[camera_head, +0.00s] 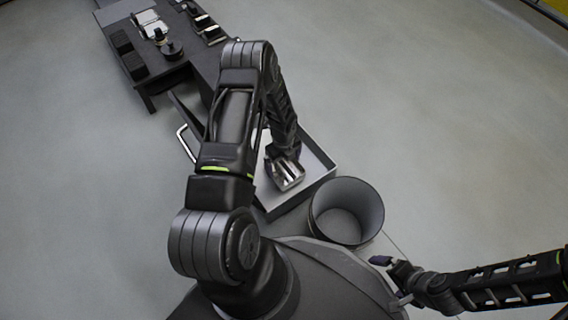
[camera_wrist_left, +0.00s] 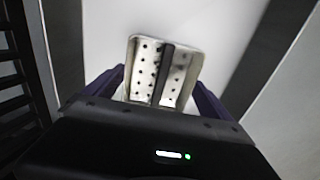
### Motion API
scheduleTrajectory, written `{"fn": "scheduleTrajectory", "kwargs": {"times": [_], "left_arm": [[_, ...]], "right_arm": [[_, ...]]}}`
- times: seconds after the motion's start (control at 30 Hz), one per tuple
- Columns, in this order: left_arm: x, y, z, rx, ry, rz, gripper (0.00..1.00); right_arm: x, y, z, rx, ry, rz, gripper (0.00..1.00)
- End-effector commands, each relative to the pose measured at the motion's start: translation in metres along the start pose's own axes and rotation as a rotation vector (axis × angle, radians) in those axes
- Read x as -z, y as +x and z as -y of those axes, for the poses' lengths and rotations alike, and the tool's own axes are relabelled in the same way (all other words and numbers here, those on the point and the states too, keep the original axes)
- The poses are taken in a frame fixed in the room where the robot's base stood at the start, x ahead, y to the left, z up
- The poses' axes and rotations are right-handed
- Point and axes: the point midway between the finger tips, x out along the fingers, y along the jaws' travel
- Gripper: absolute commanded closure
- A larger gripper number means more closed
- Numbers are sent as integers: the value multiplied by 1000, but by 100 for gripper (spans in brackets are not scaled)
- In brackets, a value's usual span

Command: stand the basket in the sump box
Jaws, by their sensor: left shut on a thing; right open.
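The basket (camera_head: 288,174) is a small bright metal piece; in the left wrist view the basket (camera_wrist_left: 146,66) shows a perforated surface with a dark bar across it. My left gripper (camera_head: 281,157) is shut on it; in the left wrist view its purple fingers (camera_wrist_left: 157,80) are on either side. The open box with a dark rim and pale floor, apparently the sump box (camera_head: 318,158), lies behind and below the basket. I cannot tell whether the basket touches its floor. My right gripper (camera_head: 391,281) is open and empty at the lower right.
A round grey bin (camera_head: 347,212) stands right beside the box's near corner. A dark bench (camera_head: 190,62) with several small items is at the upper left. A pale handle (camera_head: 184,143) is left of my arm. The floor at right is clear.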

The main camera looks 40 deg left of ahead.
Motion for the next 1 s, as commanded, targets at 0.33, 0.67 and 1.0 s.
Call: {"fn": "scheduleTrajectory", "kwargs": {"times": [0.33,0.67,1.0], "left_arm": [[0,0,0,0,0,0,52],[0,4,0,0,1,0,52],[0,4,0,0,1,0,52]], "right_arm": [[0,0,0,0,0,0,0],[0,6,-2,0,0,0,0],[0,5,-2,0,0,0,0]]}}
